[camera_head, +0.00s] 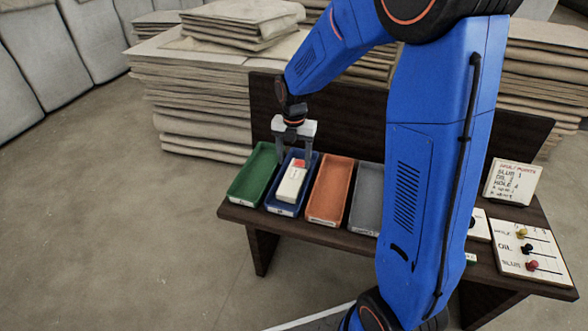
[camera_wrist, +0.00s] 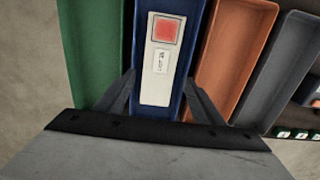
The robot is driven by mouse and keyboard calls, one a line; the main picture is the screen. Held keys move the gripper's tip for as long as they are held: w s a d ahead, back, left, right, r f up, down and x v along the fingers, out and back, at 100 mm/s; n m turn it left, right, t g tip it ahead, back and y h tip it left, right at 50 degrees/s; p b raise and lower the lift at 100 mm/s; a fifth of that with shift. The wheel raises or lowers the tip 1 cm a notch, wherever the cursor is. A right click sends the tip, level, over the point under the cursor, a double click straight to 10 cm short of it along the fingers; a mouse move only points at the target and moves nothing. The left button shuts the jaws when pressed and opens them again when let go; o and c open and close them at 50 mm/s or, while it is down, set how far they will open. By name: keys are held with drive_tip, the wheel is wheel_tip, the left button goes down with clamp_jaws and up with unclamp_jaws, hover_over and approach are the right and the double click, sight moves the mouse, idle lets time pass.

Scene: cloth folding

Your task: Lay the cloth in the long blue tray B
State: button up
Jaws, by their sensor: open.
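The folded white cloth (camera_head: 292,184) lies in the long blue tray (camera_head: 272,206), lengthwise. It bears a red square patch and a small printed label. It also shows inside the blue tray (camera_wrist: 142,75) in the wrist view, as a white strip (camera_wrist: 151,88). My gripper (camera_head: 295,160) is over the far part of the blue tray, pointing down. In the wrist view, my gripper's fingers (camera_wrist: 160,95) stand apart on either side of the cloth's near part. I cannot tell whether the fingers touch the cloth or tray walls.
A green tray (camera_head: 245,190) is left of the blue one; an orange tray (camera_head: 318,208) and a grey tray (camera_head: 364,212) are right. A dark bench (camera_head: 300,226) bears them. Signboards (camera_head: 513,181) and a pin board (camera_head: 524,266) stand right. Cloth stacks (camera_head: 190,95) are behind.

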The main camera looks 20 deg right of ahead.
drive_tip(key=s+d+r+m+t, duration=0.2)
drive_tip(key=s+d+r+m, duration=0.2)
drive_tip(key=s+r+m, duration=1)
drive_tip(key=s+d+r+m+t, duration=0.2)
drive_tip(key=s+d+m, duration=0.1)
drive_tip(key=s+m, duration=1.2)
drive_tip(key=shift+s+t, duration=0.4)
drive_tip(key=shift+s, duration=0.6)
drive_tip(key=shift+r, duration=0.1)
